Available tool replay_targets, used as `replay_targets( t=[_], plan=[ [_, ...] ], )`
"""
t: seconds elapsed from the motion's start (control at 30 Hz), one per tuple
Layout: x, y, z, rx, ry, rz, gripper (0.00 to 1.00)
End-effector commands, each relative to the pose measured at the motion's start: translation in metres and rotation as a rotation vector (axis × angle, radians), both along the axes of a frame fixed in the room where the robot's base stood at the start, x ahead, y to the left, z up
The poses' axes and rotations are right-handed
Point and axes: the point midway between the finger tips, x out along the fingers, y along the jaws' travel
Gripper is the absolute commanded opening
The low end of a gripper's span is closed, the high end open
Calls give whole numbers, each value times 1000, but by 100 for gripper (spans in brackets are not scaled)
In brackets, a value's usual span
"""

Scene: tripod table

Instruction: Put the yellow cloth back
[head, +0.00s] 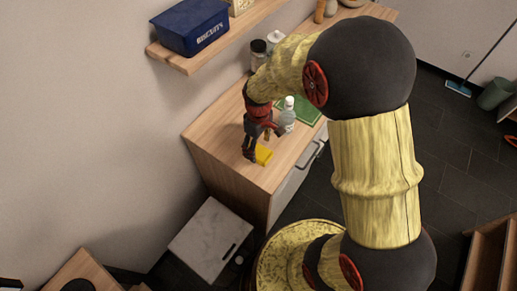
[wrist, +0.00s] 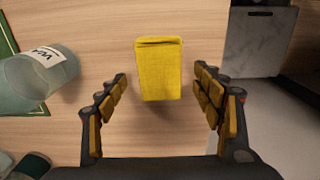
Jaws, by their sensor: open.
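The yellow cloth (head: 263,155) lies on the wooden counter (head: 215,137), near its front-left end. In the wrist view the yellow cloth (wrist: 160,70) is a folded block, ahead of and between my fingers. My gripper (head: 257,150) is above the counter, right by the cloth. In the wrist view my gripper (wrist: 162,92) is open, with a finger on each side and clear gaps to the cloth. Nothing is held.
A clear bottle (head: 288,115) stands close to my gripper; it shows at the left in the wrist view (wrist: 30,82). A green board (head: 304,110) and jars (head: 258,50) are farther back. A shelf (head: 178,59) with a blue biscuit box (head: 191,27) hangs above.

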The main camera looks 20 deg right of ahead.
Motion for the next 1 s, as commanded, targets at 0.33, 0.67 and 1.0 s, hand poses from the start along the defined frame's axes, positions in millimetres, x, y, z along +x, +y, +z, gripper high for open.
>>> replay_targets(
  t=[0.33, 0.67, 1.0],
  plan=[
    [1, 0, 70, 0, -2, 0, 67],
    [-5, 0, 111, 1, -37, -36, 67],
    [-86, 0, 245, 49, -284, -326, 67]
  ],
)
